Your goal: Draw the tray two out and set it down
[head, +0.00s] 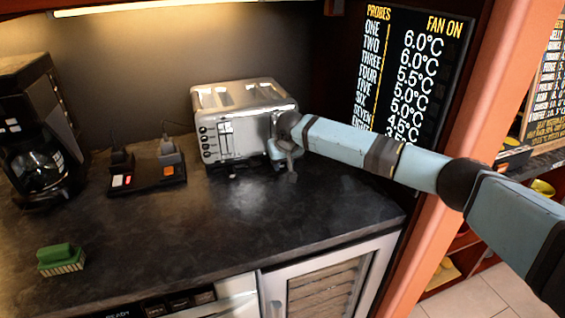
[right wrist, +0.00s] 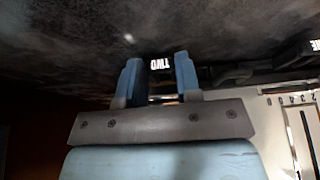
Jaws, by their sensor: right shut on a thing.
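The silver toaster (head: 240,110) stands on the dark counter at the back, its knobs and buttons on the near face. My right gripper (head: 278,152) is at its lower right end, low over the counter. In the right wrist view a small dark piece marked TWO (right wrist: 160,64), the tray, sits between the two blue fingers of my right gripper (right wrist: 157,72). The gripper is shut on it. Most of the tray is hidden; in the head view I cannot make it out. My left gripper is not in view.
A coffee maker (head: 38,130) is at the far left and a green brush (head: 60,260) lies front left. The counter (head: 300,215) in front of the toaster is clear. An orange post (head: 450,160) bounds the right.

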